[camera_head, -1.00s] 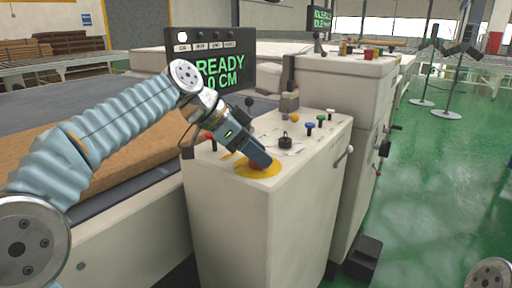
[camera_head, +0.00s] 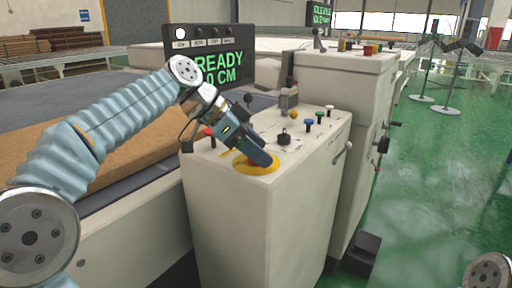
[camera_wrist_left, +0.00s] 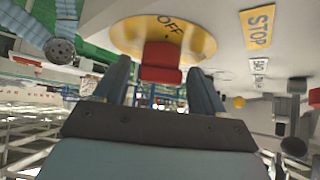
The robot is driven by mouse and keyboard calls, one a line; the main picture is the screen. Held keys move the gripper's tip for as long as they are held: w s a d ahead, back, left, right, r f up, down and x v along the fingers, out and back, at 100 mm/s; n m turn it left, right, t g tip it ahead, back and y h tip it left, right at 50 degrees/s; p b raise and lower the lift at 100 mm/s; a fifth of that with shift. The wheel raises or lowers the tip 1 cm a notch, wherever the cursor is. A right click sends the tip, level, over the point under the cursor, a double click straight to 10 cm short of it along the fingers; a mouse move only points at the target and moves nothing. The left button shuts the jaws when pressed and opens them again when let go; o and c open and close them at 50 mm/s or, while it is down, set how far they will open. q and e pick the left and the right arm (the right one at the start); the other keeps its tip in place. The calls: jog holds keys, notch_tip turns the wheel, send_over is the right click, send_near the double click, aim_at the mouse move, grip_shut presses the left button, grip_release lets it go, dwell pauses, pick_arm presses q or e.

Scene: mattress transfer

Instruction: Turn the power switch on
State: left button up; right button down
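The power switch is a red knob (camera_wrist_left: 160,62) on a round yellow plate (camera_wrist_left: 125,35) marked OFF, seen in the left wrist view. In the head view the yellow plate (camera_head: 240,163) lies on the near corner of the beige console top, and my gripper hides most of the knob. My left gripper (camera_head: 262,160) points down at the knob. In the left wrist view its two fingers (camera_wrist_left: 160,72) stand apart, one on each side of the knob, with gaps visible. My right gripper is not in view.
The beige console (camera_head: 260,225) also carries a black knob (camera_head: 284,138), coloured buttons and levers. A display (camera_head: 222,70) reading READY stands behind. A brown mattress (camera_head: 130,150) lies on the bed at left. Green floor (camera_head: 440,180) is open at right.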

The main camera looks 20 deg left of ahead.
pick_arm(q)
jog(key=v, duration=1.3)
jog(key=shift+s+a+r, duration=0.15)
jog(key=shift+a+r, duration=0.1)
jog(key=shift+a, duration=0.05)
